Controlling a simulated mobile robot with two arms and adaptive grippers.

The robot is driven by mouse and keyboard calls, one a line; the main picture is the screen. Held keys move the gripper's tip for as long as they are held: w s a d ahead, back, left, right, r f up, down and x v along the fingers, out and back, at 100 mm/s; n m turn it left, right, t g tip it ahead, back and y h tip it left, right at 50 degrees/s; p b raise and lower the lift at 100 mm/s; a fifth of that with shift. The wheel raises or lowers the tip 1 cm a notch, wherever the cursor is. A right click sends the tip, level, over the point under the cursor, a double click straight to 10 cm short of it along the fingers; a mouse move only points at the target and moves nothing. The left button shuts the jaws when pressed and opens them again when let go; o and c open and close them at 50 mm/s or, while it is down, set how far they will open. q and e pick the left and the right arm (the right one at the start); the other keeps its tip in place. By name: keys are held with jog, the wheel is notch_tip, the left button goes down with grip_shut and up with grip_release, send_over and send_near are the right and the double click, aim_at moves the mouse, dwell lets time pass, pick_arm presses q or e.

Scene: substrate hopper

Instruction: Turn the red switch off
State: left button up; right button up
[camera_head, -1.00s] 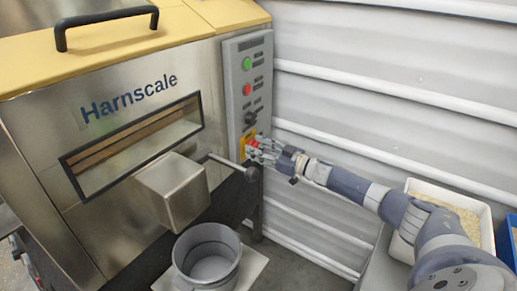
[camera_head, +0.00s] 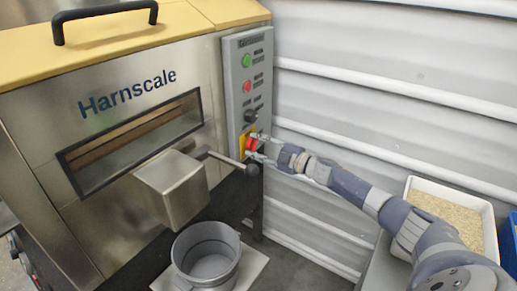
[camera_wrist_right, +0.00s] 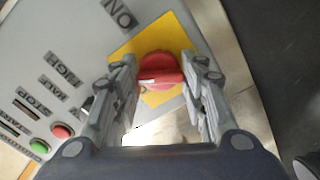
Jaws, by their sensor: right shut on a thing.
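The red switch (camera_head: 251,143) is a round knob on a yellow plate (camera_head: 244,151), low on the grey control panel of the machine. In the right wrist view the red switch (camera_wrist_right: 160,70) has a pale mark across it, lying nearly level in that picture. An "ON" label (camera_wrist_right: 121,14) is beside the plate. My right gripper (camera_head: 259,145) is at the switch. In the wrist view its fingers (camera_wrist_right: 166,85) stand on either side of the knob and are shut on it. My left gripper is not in view.
A lever with a black ball (camera_head: 252,170) sticks out just below the switch. Green (camera_head: 247,62) and red (camera_head: 247,87) buttons and a black knob (camera_head: 250,115) are above. A bucket (camera_head: 206,258) stands below the spout (camera_head: 173,190). A ribbed wall (camera_head: 390,95) is behind.

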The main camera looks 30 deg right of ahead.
jog(key=n+b, duration=0.1)
jog(key=n, duration=0.3)
jog(key=shift+f+n+b, duration=0.1)
jog(key=shift+n+b, duration=0.25)
jog(key=shift+n, duration=0.05)
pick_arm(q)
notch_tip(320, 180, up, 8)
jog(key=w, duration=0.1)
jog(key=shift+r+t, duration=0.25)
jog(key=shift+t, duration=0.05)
pick_arm(e)
jog(key=shift+n, duration=0.7)
jog(key=o, duration=1.1)
jog(key=shift+a, duration=0.1)
jog(key=shift+c, duration=0.2)
jog(key=v, duration=1.2)
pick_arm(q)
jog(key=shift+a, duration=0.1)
